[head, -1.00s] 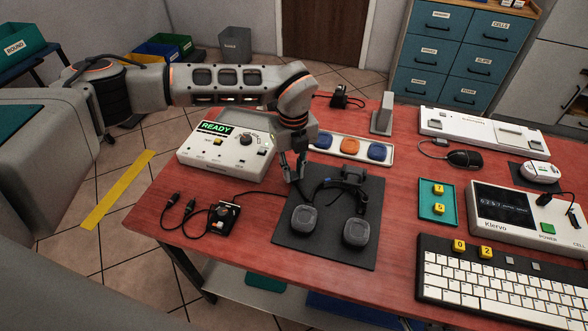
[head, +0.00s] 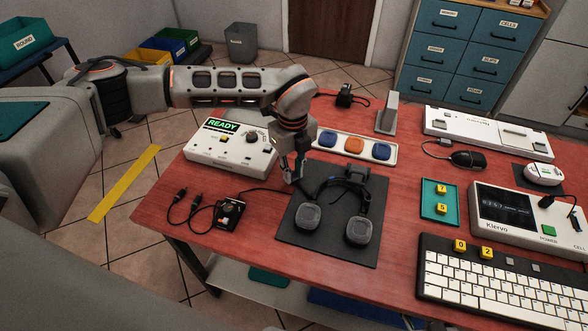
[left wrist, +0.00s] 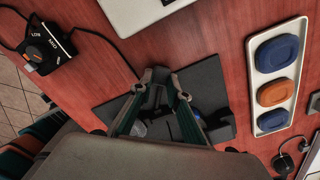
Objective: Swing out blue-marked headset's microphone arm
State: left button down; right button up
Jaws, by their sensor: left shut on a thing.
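The dark headset (head: 308,217) lies on a black mat (head: 325,253), its two grey ear cups toward the front edge. My left gripper (head: 287,179) is low over the mat's back left corner, left of the headset's band. In the left wrist view its fingers (left wrist: 161,78) are closed around a slim dark part, which looks like the headset's microphone arm. The fingers hide much of that part, so its exact angle cannot be told. The right gripper is not in view.
A white box reading READY (head: 230,150) stands behind and left of the gripper. A tray with blue and orange pads (head: 353,147) lies behind the headset. A small black cabled box (head: 229,212) is left of the mat. A keyboard (head: 480,275) is at the right front.

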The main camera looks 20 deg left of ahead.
aim_at(293, 175)
pick_arm(q)
jog(key=c, duration=1.8)
grip_release()
jog(key=shift+c, duration=0.2)
jog(key=shift+r, duration=4.05)
